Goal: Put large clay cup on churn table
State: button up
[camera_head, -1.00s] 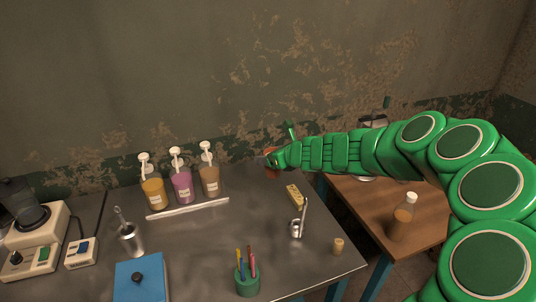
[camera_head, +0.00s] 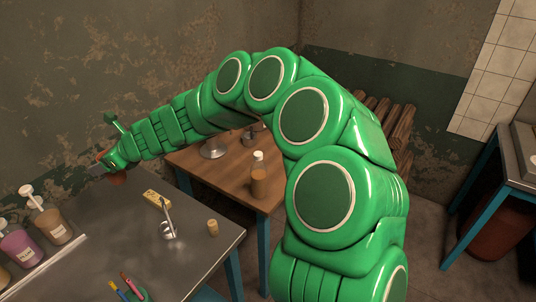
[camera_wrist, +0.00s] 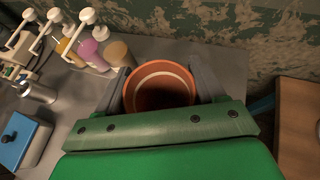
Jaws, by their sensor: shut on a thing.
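The large clay cup (camera_wrist: 160,88) is orange-brown with a pale ring inside its rim. My gripper (camera_wrist: 161,76) is shut on it, with one finger on each side in the wrist view. In the head view the cup (camera_head: 118,179) is mostly hidden by my gripper (camera_head: 103,166), at the back of the grey metal table (camera_head: 100,215). Its height above that table is unclear. A wooden table (camera_head: 206,170) stands to the right, partly behind my arm. I cannot tell for sure whether it is the churn table.
The wooden table holds a brown bottle (camera_head: 258,180) and metal items, including one with a round base (camera_head: 214,149). The metal table holds pump bottles (camera_head: 47,220), a yellow block (camera_head: 155,197) and a small cork-like cylinder (camera_head: 213,227). Another blue-legged table (camera_head: 510,165) stands far right.

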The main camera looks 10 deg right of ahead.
jog(key=w+d+r, duration=0.2)
jog(key=w+d, duration=0.7)
jog(key=d, duration=0.2)
jog(key=m+t+h, duration=0.1)
jog(key=m+t, duration=0.1)
send_over(270, 177)
notch_tip(270, 177, down, 13)
jog(key=shift+f, duration=5.45)
jog(key=shift+f, duration=0.15)
jog(key=o, duration=1.1)
jog(key=shift+c, duration=0.2)
